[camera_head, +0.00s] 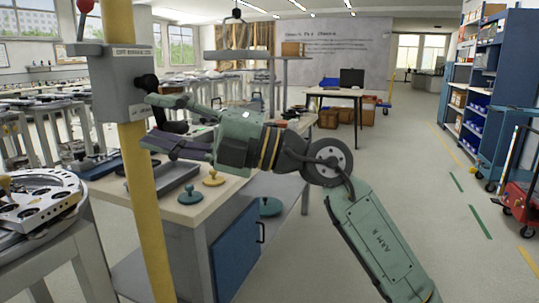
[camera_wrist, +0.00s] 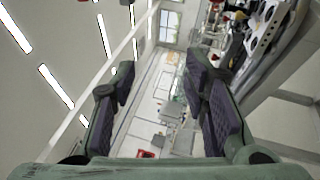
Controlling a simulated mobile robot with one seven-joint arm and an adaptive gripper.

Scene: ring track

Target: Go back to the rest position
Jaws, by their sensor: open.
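My gripper (camera_head: 160,122) is open, its two fingers apart and pointing left in the head view. The fingers are beside a yellow post (camera_head: 151,215), just below and right of a grey box (camera_head: 122,80) mounted on it. A black knob or handle (camera_head: 148,83) sticks out of the box close to the upper finger. I cannot tell whether they touch. In the wrist view my gripper (camera_wrist: 158,90) shows both dark-padded fingers spread with nothing between them. The post and box do not show clearly there.
Below my gripper stands a bench (camera_head: 190,211) with a blue door (camera_head: 238,252), yellow and teal knobbed discs and a dark tray. A ring-shaped fixture (camera_head: 38,200) is at left. Blue shelves (camera_head: 508,95) and a red cart (camera_head: 520,200) stand right. Floor between is clear.

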